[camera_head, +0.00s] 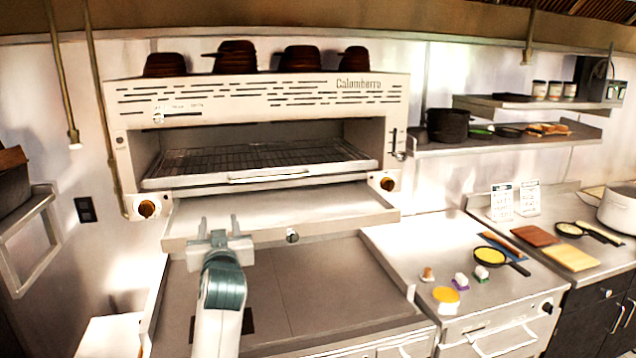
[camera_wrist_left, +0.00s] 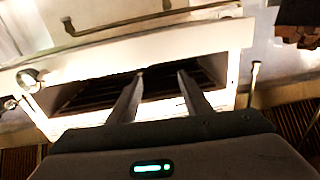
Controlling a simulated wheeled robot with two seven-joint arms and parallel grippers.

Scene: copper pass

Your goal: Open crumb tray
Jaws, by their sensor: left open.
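A wide pale toaster oven labelled "Calombarro" (camera_head: 262,97) stands against the back wall. Under its open rack bay, a flat pale tray-like panel (camera_head: 330,206) juts forward, with a small round knob (camera_head: 292,236) at the middle of its front edge. I cannot tell for certain whether this panel is the crumb tray. My left gripper (camera_head: 219,226) is open and empty at the panel's front edge, left of the knob; contact is unclear. In the left wrist view, the open fingers (camera_wrist_left: 161,73) overlap a pale housing (camera_wrist_left: 100,65) with a dark opening. My right gripper is not in view.
The right counter holds a small pan (camera_head: 490,256), a yellow-topped cup (camera_head: 446,298) and cutting boards (camera_head: 570,258). Dark bowls (camera_head: 236,57) stand on the oven. A shelf (camera_head: 500,146) hangs at right.

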